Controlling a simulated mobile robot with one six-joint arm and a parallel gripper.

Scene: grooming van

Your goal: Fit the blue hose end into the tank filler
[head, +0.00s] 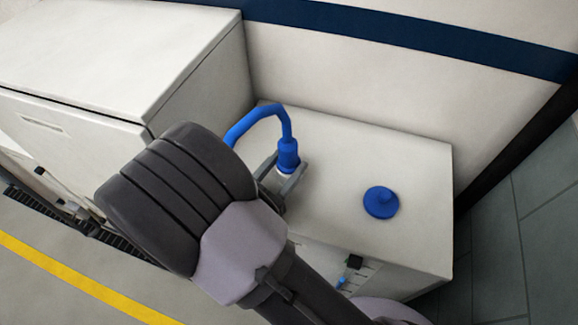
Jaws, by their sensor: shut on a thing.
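The blue hose end (288,154) is in the head view, above the white tank's top (335,160). It points downward, with the blue hose (262,109) arching up and left from it behind my arm. My gripper (284,176) is shut on the hose end, one finger on each side. A pale part shows just below the blue collar, between the fingers. I cannot make out the tank filler; my gripper and arm hide the area under the hose end. I cannot tell whether the hose end touches the tank.
A round blue cap (381,202) lies on the tank top to the right. A taller white cabinet (120,60) stands on the left. The van wall with a dark blue stripe (400,36) rises behind. The tank top's right part around the cap is clear.

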